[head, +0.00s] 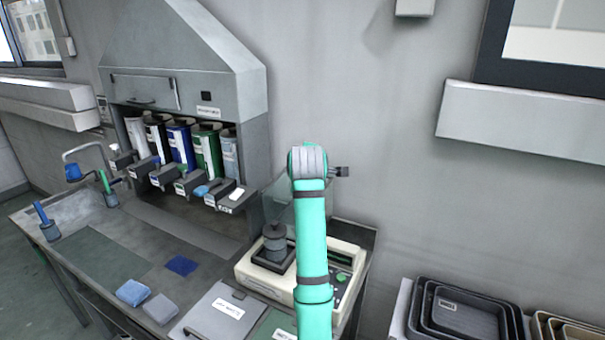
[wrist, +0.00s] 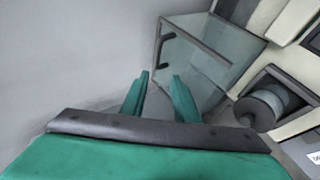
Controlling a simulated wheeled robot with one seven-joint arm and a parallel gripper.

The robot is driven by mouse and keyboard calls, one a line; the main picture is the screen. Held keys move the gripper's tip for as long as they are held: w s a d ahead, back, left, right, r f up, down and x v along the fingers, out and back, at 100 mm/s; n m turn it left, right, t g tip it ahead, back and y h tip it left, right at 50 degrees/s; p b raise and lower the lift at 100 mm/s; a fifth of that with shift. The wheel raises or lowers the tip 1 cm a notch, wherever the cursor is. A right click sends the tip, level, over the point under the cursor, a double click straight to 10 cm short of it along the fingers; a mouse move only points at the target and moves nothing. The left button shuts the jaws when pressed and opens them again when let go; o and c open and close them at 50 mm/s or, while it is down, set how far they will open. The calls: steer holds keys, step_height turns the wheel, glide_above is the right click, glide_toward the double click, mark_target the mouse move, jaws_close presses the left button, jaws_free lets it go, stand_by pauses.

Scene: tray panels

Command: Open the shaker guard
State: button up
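The shaker (head: 343,258) is a beige machine with a green button at the right end of the bench. A dark grey lidded jar (head: 275,243) stands on it; the jar also shows in the wrist view (wrist: 258,110). The clear guard (head: 281,205) stands upright behind the jar, partly hidden by my arm.
A grey wall is close behind my gripper. A dispenser hood (head: 180,85) with several coloured canisters stands left of the shaker. Stacked trays (head: 460,312) stand at the lower right. Sponges (head: 133,292) and a labelled plate (head: 215,318) lie on the bench.

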steer(key=v, duration=1)
steer(key=shift+w, duration=0.1)
